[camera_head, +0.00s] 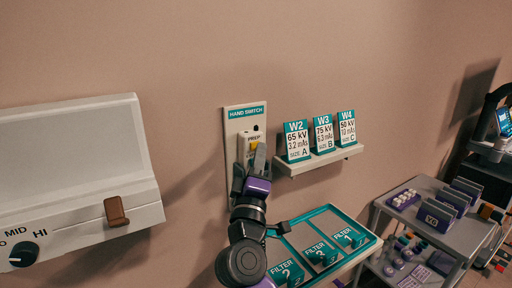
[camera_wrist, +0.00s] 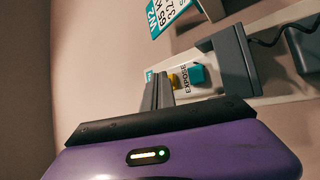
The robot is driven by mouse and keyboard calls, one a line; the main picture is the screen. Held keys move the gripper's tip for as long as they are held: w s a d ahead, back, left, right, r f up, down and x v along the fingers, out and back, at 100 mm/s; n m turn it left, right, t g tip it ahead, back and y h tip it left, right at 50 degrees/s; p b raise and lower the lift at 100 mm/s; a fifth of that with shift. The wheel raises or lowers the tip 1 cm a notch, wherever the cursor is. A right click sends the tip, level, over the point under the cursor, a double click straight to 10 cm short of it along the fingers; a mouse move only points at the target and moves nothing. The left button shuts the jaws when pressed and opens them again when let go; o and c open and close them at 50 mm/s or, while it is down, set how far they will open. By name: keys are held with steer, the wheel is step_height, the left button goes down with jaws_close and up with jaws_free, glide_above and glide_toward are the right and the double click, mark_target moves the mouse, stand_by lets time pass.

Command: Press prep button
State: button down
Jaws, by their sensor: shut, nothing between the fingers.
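The hand switch panel (camera_head: 232,112) is fixed to the wall, with a teal "HAND SWITCH" label on top. The yellow prep button (camera_head: 254,146) sits under the word "PREP" and is partly covered by my gripper (camera_head: 258,152). In the wrist view, the prep button (camera_wrist: 173,81) is beside the teal expose button (camera_wrist: 197,73).
Right of the panel, a wall shelf (camera_head: 318,160) holds W2, W3 and W4 cards. Below, a teal-rimmed tray (camera_head: 372,240) holds numbered filter blocks. A white control box (camera_head: 80,170) with a dial and brown lever is at left. A cart (camera_head: 425,190) stands at right.

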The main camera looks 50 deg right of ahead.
steer(key=shift+s+a, duration=0.2)
steer(key=shift+s, duration=0.35)
steer(key=shift+s, duration=0.1)
steer(key=shift+s+a, duration=0.2)
steer(key=shift+s, duration=0.55)
steer(key=shift+s+a, duration=0.25)
steer(key=shift+s, duration=0.55)
steer(key=shift+s+a, duration=0.2)
steer(key=shift+s, duration=0.55)
steer(key=s+a+f+n+t+y, duration=0.3)
steer(key=a+f+t+y, duration=0.4)
steer(key=a+f+y, duration=0.8)
steer(key=s+a+f+m+g+y, duration=0.1)
steer(key=s+a+f+m, duration=0.1)
steer(key=s, duration=0.7)
steer(key=s+a+f+m+g+y, duration=0.1)
steer(key=s+f, duration=0.3)
steer(key=s, duration=0.4)
steer(key=s+a+f+m+g+y, duration=0.2)
steer(key=s+a+f+m+g, duration=0.1)
steer(key=s, duration=0.6)
steer(key=shift+s+f, duration=0.35)
steer(key=shift+f, duration=0.15)
